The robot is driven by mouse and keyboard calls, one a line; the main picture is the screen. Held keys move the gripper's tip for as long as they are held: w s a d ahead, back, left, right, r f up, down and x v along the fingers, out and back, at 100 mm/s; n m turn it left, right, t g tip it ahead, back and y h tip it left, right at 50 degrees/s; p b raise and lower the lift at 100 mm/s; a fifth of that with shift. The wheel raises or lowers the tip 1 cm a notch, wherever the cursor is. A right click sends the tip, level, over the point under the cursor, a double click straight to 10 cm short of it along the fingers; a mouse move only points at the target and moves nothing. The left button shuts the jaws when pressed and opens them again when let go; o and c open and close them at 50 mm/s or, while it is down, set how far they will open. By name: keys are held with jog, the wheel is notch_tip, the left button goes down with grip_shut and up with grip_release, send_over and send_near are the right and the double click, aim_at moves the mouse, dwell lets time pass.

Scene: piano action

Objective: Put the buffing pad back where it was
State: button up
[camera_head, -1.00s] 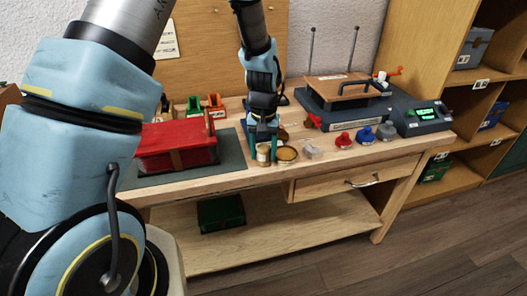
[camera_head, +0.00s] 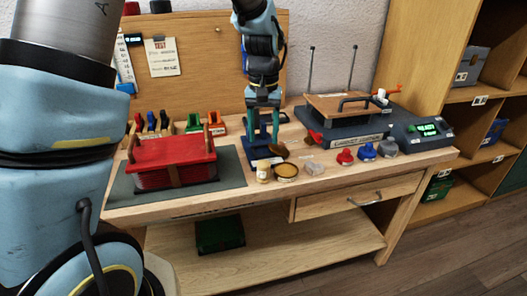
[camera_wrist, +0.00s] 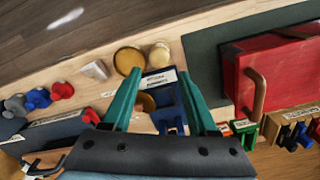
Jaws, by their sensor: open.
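I cannot tell for sure which thing is the buffing pad. A dark brown rounded piece (camera_head: 279,150) lies behind the round gold tin (camera_head: 286,171), right of a small blue stand (camera_head: 262,151). My gripper (camera_head: 262,136) is open and empty, pointing down above the blue stand. In the wrist view the fingers of my gripper (camera_wrist: 159,73) are spread on either side of the stand's white label. The blue stand (camera_wrist: 167,104) shows between them. The gold tin (camera_wrist: 128,60) and a cream-topped jar (camera_wrist: 160,54) are just past the fingertips.
A red box (camera_head: 172,162) with wooden handles sits on a dark mat (camera_head: 232,168) at left. A pale block (camera_head: 314,169) and red (camera_head: 345,157), blue (camera_head: 367,151) and grey (camera_head: 388,147) knobs stand at right, before a dark press (camera_head: 345,122). Bare wood runs along the front.

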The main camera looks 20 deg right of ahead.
jog(key=shift+r, duration=0.45)
jog(key=s+a+n, duration=0.2)
jog(key=a, duration=1.3)
jog(key=s+a+n+t, duration=0.1)
jog(key=a+n, duration=0.1)
jog(key=a, duration=1.3)
jog(key=shift+s+f+n+t, duration=0.3)
jog(key=shift+s+n, duration=0.1)
